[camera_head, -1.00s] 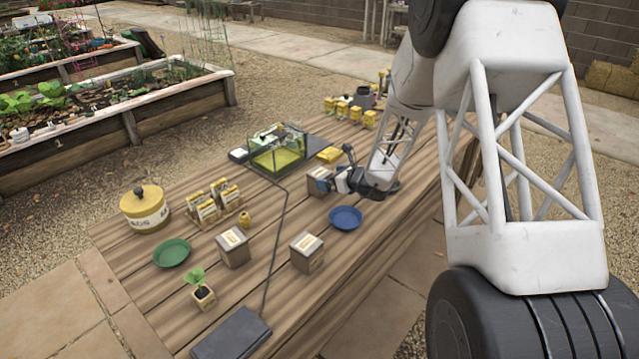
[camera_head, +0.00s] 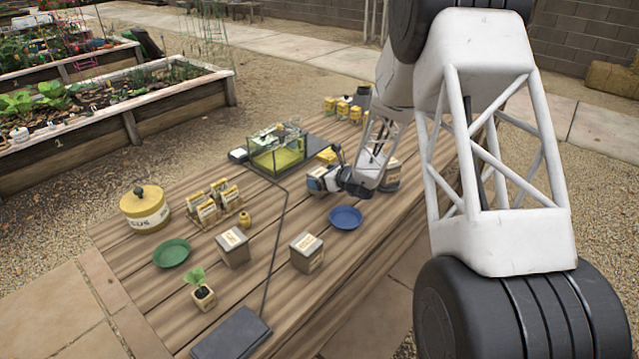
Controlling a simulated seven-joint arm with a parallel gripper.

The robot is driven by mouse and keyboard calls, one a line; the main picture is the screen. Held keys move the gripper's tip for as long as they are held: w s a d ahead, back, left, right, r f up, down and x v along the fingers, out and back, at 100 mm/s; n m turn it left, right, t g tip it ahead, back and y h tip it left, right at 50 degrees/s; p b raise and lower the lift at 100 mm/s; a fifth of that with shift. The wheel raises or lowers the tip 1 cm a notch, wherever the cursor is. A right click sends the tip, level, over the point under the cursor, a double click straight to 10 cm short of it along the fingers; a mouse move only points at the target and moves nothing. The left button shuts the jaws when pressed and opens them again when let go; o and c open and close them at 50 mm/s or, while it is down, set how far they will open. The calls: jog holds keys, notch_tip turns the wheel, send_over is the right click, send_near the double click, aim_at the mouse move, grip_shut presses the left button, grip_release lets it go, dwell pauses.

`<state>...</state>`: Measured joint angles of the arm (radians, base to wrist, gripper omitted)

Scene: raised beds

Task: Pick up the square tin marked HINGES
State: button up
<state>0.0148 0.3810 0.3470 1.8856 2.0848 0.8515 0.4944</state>
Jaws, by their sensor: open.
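Several square metal tins with pale labels stand on the wooden table; the lettering is too small to read, so I cannot tell which says HINGES. One tin (camera_head: 232,247) is at the left, and a second tin (camera_head: 306,253) is in the front middle. A third tin (camera_head: 312,187) is at my gripper, mostly covered by it. Another tin (camera_head: 393,174) shows partly behind my wrist. My gripper (camera_head: 319,179) is open, low over the table behind the blue plate, its fingers at the third tin. Whether they touch or straddle it is unclear.
A blue plate (camera_head: 345,217) lies just in front of my gripper. A glass case (camera_head: 277,150) stands behind left. A green plate (camera_head: 171,253), seed-packet rack (camera_head: 213,204), yellow canister (camera_head: 145,210), seedling pot (camera_head: 203,296) and dark flat box (camera_head: 231,336) occupy the left and front.

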aim_at(320, 172)
jog(key=shift+x, duration=0.8)
jog(key=shift+c, duration=0.2)
jog(key=c, duration=1.1)
jog(key=shift+r, duration=0.1)
jog(key=shift+r, duration=1.55)
jog(key=shift+s+r, duration=0.2)
jog(key=shift+s, duration=0.15)
jog(key=s, duration=0.5)
jog(key=s+d+r, duration=0.1)
jog(key=s, duration=0.4)
jog(key=s+d, duration=0.1)
jog(key=s, duration=0.4)
jog(key=shift+s+r, duration=0.1)
jog(key=shift+r, duration=0.05)
